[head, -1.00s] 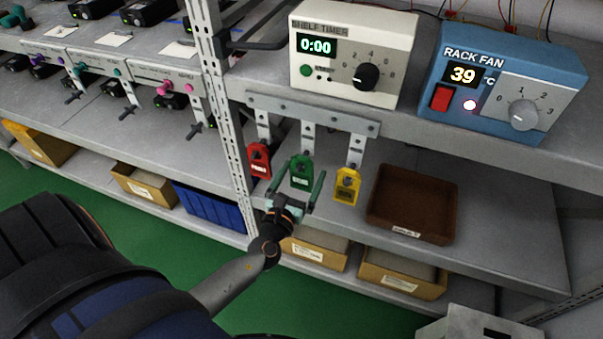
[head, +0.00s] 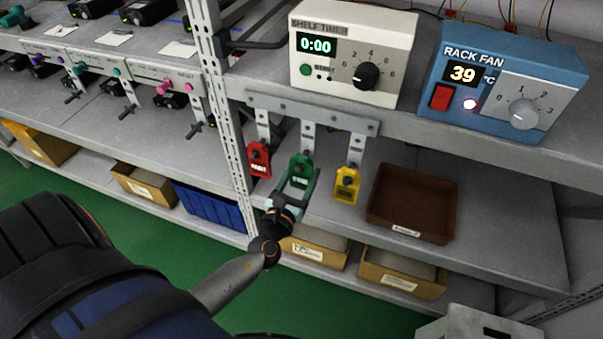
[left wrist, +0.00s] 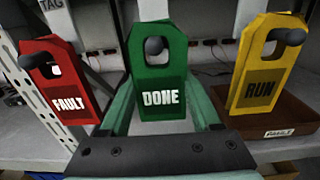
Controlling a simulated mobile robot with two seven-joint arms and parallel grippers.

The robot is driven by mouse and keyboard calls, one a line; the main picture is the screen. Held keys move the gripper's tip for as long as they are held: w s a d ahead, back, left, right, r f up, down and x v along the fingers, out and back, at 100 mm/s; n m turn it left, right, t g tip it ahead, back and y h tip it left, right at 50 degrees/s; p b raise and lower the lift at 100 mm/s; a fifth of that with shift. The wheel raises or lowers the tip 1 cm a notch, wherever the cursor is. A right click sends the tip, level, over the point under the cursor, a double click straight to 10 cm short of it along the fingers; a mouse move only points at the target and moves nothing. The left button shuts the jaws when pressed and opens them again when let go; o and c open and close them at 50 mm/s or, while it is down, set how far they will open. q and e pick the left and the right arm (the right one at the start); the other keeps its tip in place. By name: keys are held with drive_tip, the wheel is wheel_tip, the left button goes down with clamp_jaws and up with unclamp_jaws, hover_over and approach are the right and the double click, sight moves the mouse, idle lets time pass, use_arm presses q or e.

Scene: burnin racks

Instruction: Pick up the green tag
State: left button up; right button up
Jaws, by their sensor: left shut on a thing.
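The green tag (head: 301,171) hangs from the middle hook of the metal rail (head: 312,114). In the left wrist view the green tag (left wrist: 158,72) reads "DONE" and its hole is around the dark peg. My left gripper (head: 298,186) has come up from below. It is shut on the green tag, with one finger on each side of it; the tag is still on its peg. The fingers (left wrist: 160,105) show in the left wrist view too. My right gripper is not in view.
A red tag (head: 259,160) reading "FAULT" hangs to the left, and a yellow tag (head: 347,184) reading "RUN" hangs to the right. A brown tray (head: 446,207) sits on the shelf further right. The shelf timer (head: 353,52) stands above the rail.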

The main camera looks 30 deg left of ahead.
use_arm(q)
drive_tip(key=shift+s+r+p, duration=0.1)
drive_tip(key=shift+r+p, duration=0.2)
drive_tip(key=shift+r, duration=0.5)
drive_tip(key=r+b+v, duration=0.1)
drive_tip(key=b+v, duration=0.2)
drive_tip(key=v, duration=1.4)
drive_tip(key=shift+s, duration=0.4)
drive_tip(key=shift+s+f, duration=0.1)
